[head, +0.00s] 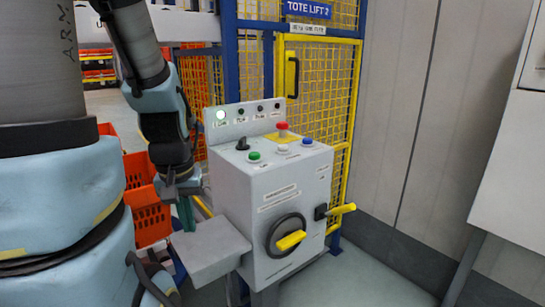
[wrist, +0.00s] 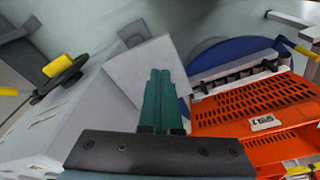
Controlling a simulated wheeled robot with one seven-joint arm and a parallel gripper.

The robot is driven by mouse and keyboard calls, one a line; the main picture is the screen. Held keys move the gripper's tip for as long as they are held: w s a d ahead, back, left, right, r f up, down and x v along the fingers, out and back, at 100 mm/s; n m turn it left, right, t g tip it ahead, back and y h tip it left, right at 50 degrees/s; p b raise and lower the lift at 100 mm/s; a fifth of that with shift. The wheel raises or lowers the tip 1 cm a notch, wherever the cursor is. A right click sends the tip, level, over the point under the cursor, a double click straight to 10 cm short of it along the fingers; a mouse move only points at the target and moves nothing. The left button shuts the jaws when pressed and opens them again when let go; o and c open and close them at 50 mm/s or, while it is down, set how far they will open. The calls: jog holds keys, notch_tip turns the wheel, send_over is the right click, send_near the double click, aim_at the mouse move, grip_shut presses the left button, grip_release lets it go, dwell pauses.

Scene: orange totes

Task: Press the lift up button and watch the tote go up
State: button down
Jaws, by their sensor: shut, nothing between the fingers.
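A grey control box (head: 285,195) stands in front of the lift cage. Its top has a green button (head: 254,156), a blue button (head: 307,141), a red mushroom button (head: 282,127) and a black selector knob (head: 242,144). Their labels are too small to read. My gripper (head: 186,215) is shut and empty, low at the box's left side, by a grey shelf (head: 208,250). Its green fingers (wrist: 161,95) overlap the shelf in the wrist view. An orange tote (wrist: 255,106) lies right of them.
A yellow mesh cage (head: 325,90) with a blue frame stands behind the box, signed TOTE LIFT 2. A rotary switch (head: 291,240) and a yellow lever (head: 340,210) project from the box. Orange totes (head: 150,213) stand left of it. A grey wall (head: 400,110) and open floor lie right.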

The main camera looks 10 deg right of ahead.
notch_tip(320, 180, up, 21)
jog(key=m+t+y+p, duration=0.6)
jog(key=m+p, duration=0.7)
jog(key=m, duration=0.5)
send_over(258, 154)
jog(key=shift+s+d+r, duration=0.1)
notch_tip(258, 154, down, 9)
jog(key=b, duration=0.7)
jog(key=shift+f+b, duration=0.35)
jog(key=shift+b, duration=0.05)
